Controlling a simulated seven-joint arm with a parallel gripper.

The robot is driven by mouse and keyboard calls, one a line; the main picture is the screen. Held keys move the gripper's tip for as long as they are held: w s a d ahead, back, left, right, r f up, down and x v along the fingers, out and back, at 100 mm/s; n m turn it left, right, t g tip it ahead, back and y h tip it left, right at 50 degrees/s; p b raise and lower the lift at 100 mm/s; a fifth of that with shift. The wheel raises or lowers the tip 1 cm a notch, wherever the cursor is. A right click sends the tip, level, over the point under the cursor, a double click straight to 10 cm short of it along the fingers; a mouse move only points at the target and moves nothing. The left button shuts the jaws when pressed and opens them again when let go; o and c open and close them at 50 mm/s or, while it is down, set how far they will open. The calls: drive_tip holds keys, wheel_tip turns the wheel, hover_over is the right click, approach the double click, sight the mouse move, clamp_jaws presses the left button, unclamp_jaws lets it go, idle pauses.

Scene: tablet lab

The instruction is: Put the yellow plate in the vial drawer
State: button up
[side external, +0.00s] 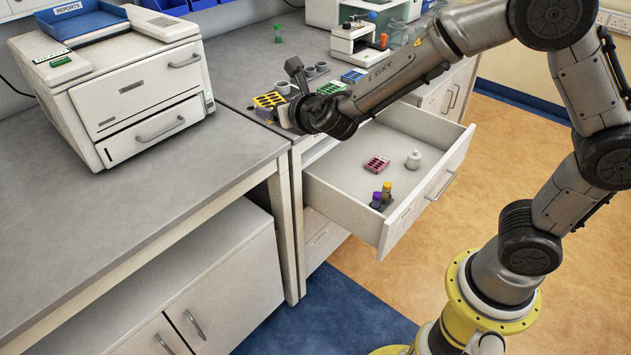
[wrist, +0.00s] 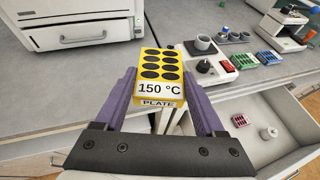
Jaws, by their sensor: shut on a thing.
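The yellow plate (wrist: 160,68) has dark round wells on top and a label reading "150 °C PLATE" on its front. My gripper (wrist: 162,90) is shut on it, with one purple finger on each side. In the side external view the yellow plate (side external: 269,100) is at the bench's front edge, and my gripper (side external: 277,112) is partly hidden by my wrist. I cannot tell whether the plate touches the bench. The open vial drawer (side external: 335,200) is below and to the right of the plate. It also shows in the wrist view (wrist: 290,150).
The drawer holds a pink rack (side external: 376,164), a white jar (side external: 413,160) and purple- and yellow-capped vials (side external: 381,195). Bare drawer floor lies around them. On the bench are grey cups (wrist: 203,43), a green rack (wrist: 243,61) and a blue rack (wrist: 268,58). A large white machine (side external: 125,85) stands left.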

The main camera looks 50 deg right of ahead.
drive_tip(key=s+d+f, duration=0.4)
drive_tip(key=s+f, duration=0.1)
drive_tip(key=f, duration=0.1)
wheel_tip(320, 180, up, 5)
drive_tip(key=w+d+r+m+g+h, duration=0.25)
drive_tip(key=w+d+m+h, duration=0.2)
drive_tip(key=d, duration=0.45)
drive_tip(key=m+g+h, duration=0.4)
drive_tip(key=m+g, duration=1.1)
drive_tip(key=g, duration=0.1)
hover_over(396, 181)
wheel_tip(396, 181, down, 38)
drive_tip(key=shift+n+t, duration=0.35)
drive_tip(key=shift+f, duration=3.85)
